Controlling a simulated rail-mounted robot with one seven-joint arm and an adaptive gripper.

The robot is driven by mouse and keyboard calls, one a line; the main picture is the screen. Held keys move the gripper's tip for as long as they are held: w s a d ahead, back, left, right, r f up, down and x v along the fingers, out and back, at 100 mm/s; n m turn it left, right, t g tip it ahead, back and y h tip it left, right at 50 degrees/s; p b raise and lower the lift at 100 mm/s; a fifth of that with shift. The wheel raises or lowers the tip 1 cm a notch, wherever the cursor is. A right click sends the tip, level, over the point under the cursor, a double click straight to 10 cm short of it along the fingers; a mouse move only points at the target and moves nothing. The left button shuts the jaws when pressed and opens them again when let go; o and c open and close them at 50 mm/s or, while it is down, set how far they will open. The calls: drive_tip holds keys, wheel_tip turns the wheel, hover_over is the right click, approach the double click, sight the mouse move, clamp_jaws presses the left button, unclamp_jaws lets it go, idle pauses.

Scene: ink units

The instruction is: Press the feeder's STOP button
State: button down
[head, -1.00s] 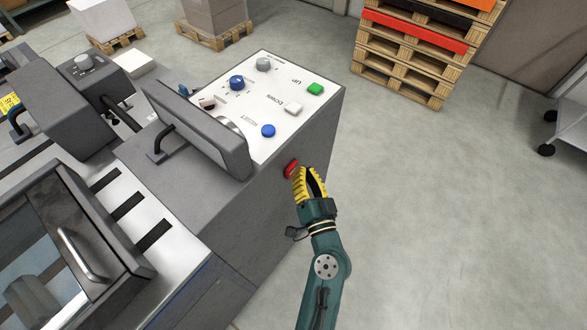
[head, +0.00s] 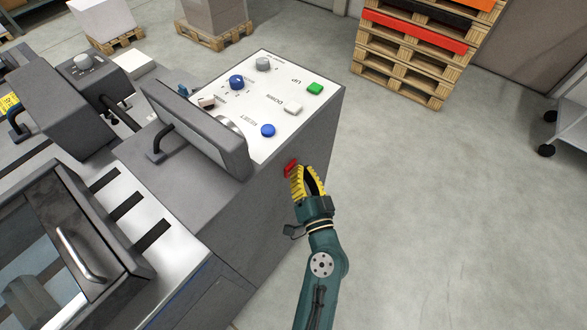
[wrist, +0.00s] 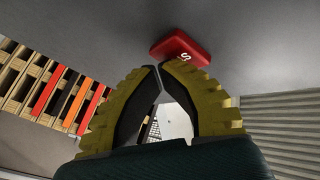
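The red STOP button (head: 290,168) is on the grey side wall of the feeder (head: 240,215), below the control panel's edge. In the wrist view the button (wrist: 182,46) is a red block with a white "S" showing; the rest of its lettering is hidden or out of sight. My gripper (head: 297,168) has yellow ribbed fingers and points up at the button. In the wrist view its fingertips (wrist: 158,66) come together just below the button's lower edge, with nothing between them. I cannot tell whether they touch the button.
The panel (head: 284,86) on top bears a green button (head: 315,88), a white button (head: 293,108), a blue button (head: 268,130) and knobs. Stacked pallets (head: 408,55) stand behind, and a trolley (head: 570,120) at the right. The floor right of my arm is clear.

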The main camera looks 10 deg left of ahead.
drive_tip(key=shift+s+d, duration=0.45)
drive_tip(key=shift+d, duration=0.2)
drive_tip(key=d, duration=0.1)
drive_tip(key=s+d+b, duration=0.1)
drive_tip(key=d, duration=0.1)
drive_tip(key=s+d+b, duration=0.1)
drive_tip(key=shift+s+d, duration=0.2)
drive_tip(key=shift+s, duration=0.05)
idle(0.7)
